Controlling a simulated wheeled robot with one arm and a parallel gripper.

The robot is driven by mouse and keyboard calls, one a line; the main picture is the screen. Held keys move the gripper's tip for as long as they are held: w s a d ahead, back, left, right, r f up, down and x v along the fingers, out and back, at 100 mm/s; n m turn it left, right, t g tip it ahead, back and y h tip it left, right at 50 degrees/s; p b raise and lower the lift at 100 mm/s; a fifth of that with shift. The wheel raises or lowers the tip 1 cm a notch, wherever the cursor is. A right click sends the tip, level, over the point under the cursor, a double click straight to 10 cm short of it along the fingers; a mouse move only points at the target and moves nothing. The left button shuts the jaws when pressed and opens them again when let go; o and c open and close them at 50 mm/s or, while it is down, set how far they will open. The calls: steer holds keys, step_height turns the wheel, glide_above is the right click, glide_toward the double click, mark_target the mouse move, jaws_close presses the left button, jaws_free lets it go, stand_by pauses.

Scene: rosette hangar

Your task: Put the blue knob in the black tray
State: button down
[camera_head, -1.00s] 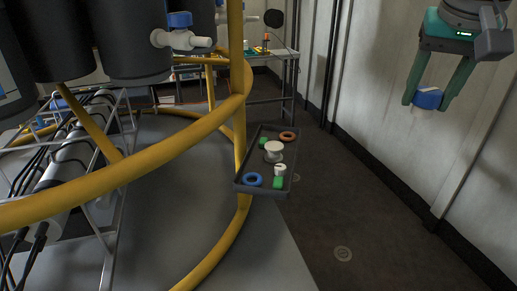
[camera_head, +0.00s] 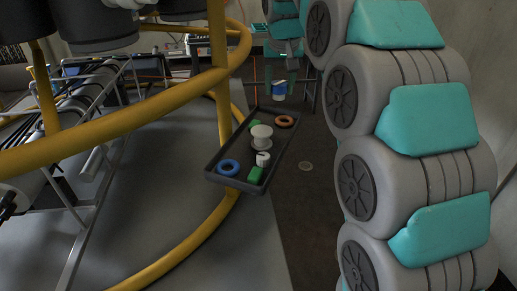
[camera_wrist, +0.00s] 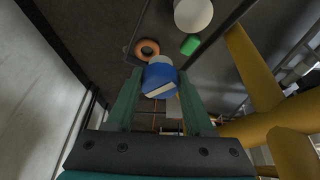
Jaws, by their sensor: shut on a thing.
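The blue knob (camera_wrist: 160,79) is between the two green fingers of my gripper (camera_wrist: 158,88) in the wrist view, with a white part showing on it. In the head view my gripper (camera_head: 279,88) holds the blue knob (camera_head: 279,90) beyond the far end of the black tray (camera_head: 208,174), apart from it. The tray hangs at the yellow rail and holds a blue ring (camera_head: 228,168), an orange ring (camera_head: 285,121), a white spool (camera_head: 261,138), a small white piece (camera_head: 262,159) and green blocks (camera_head: 255,175).
Yellow curved rails (camera_head: 150,103) run left of the tray and close beside it. A grey platform (camera_head: 150,215) lies below. My arm fills the right side of the head view. Dark floor (camera_head: 305,205) shows right of the tray. A table with items (camera_head: 195,45) stands behind.

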mark_target(278, 132)
steer(key=x, duration=0.2)
steer(key=shift+w+d+f, duration=0.25)
steer(key=shift+w+f, duration=0.05)
steer(key=shift+w, duration=0.05)
steer(key=shift+f, duration=4.6)
steer(key=shift+f, duration=0.2)
steer(key=c, duration=0.6)
jaws_free()
steer(key=shift+o, duration=0.2)
